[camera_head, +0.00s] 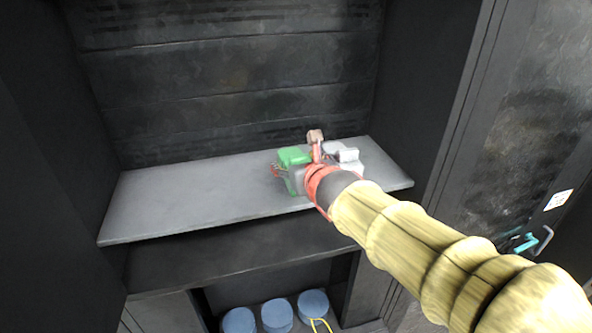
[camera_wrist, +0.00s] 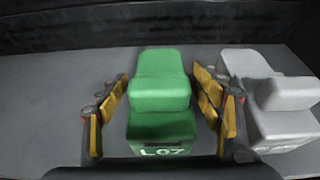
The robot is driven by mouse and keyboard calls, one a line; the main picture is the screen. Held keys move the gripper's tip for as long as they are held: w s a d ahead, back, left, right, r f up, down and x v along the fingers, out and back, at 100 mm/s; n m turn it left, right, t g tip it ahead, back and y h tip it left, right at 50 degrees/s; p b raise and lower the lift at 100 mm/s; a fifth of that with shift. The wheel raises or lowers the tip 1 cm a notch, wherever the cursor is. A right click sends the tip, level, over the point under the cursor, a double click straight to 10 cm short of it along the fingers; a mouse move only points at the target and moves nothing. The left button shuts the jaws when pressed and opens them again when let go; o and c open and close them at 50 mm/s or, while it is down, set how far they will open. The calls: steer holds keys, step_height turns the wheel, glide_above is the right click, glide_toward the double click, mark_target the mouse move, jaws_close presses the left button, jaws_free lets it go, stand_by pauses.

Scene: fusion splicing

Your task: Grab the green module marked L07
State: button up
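The green module (camera_wrist: 160,95) marked L07 stands on the grey shelf (camera_head: 190,192); its white label faces the wrist camera. It also shows in the head view (camera_head: 294,156), left of my gripper's wrist. My gripper (camera_wrist: 160,110) is open, with one yellow-padded finger on each side of the module. A narrow gap shows between the left finger and the module; the right finger is very close to it, and contact cannot be told. In the head view my arm hides most of my gripper and part of the module.
A light grey module (camera_wrist: 265,95) stands just right of my right finger, very close to it. The shelf left of the green module is clear. A dark wall stands behind the shelf. Blue round containers (camera_head: 277,315) sit below, under the lower ledge.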

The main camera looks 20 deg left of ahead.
steer(key=c, duration=1.2)
steer(key=shift+c, duration=0.3)
steer(key=shift+r, duration=0.1)
steer(key=shift+c, duration=0.2)
